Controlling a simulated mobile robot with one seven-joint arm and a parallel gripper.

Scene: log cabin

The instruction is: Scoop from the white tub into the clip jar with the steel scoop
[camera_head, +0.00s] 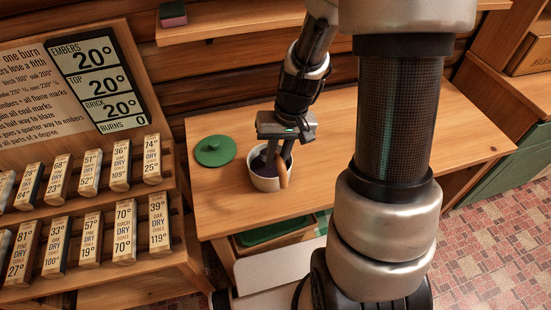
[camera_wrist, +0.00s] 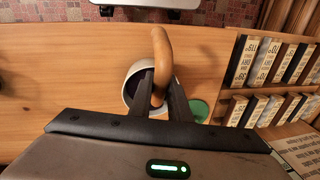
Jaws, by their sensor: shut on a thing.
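The white tub (camera_head: 265,182) stands on the wooden table with dark contents inside; it also shows in the wrist view (camera_wrist: 129,92), partly behind my fingers. My gripper (camera_head: 273,156) points down over the tub and is shut on the scoop's curved wooden handle (camera_head: 283,174). In the wrist view the handle (camera_wrist: 162,47) runs up from between my fingers (camera_wrist: 160,92). The scoop's steel head is hidden, so I cannot tell how deep it sits in the tub. I do not see the clip jar in either view.
A round green lid (camera_head: 214,150) lies left of the tub. A rack of labelled blocks (camera_head: 70,215) stands at the left. A green-topped box (camera_head: 275,229) sits below the table's front edge. The tabletop (camera_head: 455,130) right of my arm is clear.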

